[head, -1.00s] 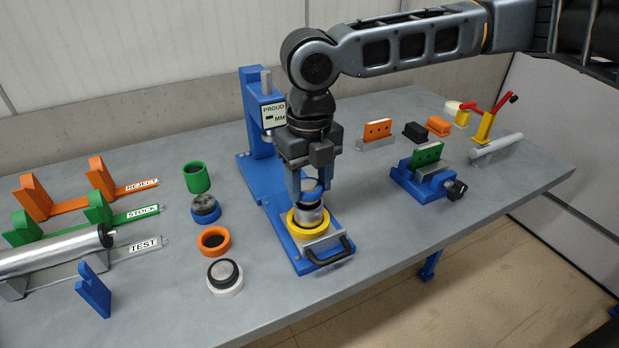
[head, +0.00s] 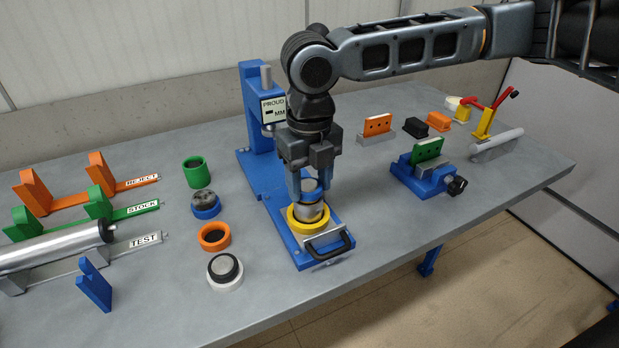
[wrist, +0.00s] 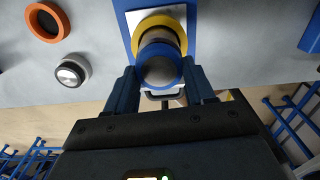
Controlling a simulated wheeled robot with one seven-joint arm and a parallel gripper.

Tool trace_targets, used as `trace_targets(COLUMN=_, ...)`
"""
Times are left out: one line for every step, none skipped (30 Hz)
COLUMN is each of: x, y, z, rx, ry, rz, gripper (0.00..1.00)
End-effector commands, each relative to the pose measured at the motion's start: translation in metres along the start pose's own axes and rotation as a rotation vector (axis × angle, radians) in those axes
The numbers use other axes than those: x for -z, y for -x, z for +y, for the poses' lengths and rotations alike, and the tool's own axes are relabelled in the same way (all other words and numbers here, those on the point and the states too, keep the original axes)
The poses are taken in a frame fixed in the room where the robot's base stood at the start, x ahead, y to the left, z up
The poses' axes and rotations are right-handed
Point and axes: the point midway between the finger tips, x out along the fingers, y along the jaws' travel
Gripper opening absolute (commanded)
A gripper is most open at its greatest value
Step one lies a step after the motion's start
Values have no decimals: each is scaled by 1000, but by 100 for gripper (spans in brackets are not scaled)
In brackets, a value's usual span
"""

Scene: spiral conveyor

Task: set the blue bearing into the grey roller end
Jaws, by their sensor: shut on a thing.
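My gripper (head: 310,194) points down over the blue press fixture. Its fingers are shut on the blue bearing (wrist: 161,86), a blue ring around a grey round face in the wrist view. The bearing sits right above or on top of the grey roller end (head: 308,212), a short metal cylinder standing upright inside a yellow ring (head: 292,221). The two look lined up, but I cannot tell how deep the bearing sits. The fingers partly hide the bearing in the head view.
The blue fixture (head: 313,259) has a post and a PROUD MM sign (head: 273,109) behind my gripper, and a black handle (head: 330,250) in front. Green, blue, orange and white cups stand left. A vise (head: 425,180) stands right.

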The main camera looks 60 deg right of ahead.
Motion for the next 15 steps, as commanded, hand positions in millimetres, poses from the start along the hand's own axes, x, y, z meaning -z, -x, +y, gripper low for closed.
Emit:
trace_targets(x=0, y=0, z=0, rx=0, ry=0, rz=0, gripper=32)
trace_targets(x=0, y=0, z=0, rx=0, ry=0, rz=0, gripper=32)
trace_targets(x=0, y=0, z=0, rx=0, ry=0, rz=0, gripper=32)
trace_targets(x=0, y=0, z=0, rx=0, ry=0, rz=0, gripper=55)
trace_targets(x=0, y=0, z=0, rx=0, ry=0, rz=0, gripper=58)
trace_targets(x=0, y=0, z=0, rx=0, ry=0, rz=0, gripper=62)
trace_targets(x=0, y=0, z=0, rx=0, ry=0, rz=0, gripper=65)
trace_targets(x=0, y=0, z=0, rx=0, ry=0, rz=0, gripper=68)
trace_targets(x=0, y=0, z=0, rx=0, ry=0, rz=0, gripper=72)
trace_targets(x=0, y=0, z=0, rx=0, ry=0, rz=0, gripper=74)
trace_targets(x=0, y=0, z=0, rx=0, ry=0, rz=0, gripper=77)
trace_targets(x=0, y=0, z=0, rx=0, ry=0, rz=0, gripper=81)
trace_targets(x=0, y=0, z=0, rx=0, ry=0, rz=0, gripper=83)
trace_targets(x=0, y=0, z=0, rx=0, ry=0, rz=0, gripper=83)
trace_targets(x=0, y=0, z=0, rx=0, ry=0, rz=0, gripper=83)
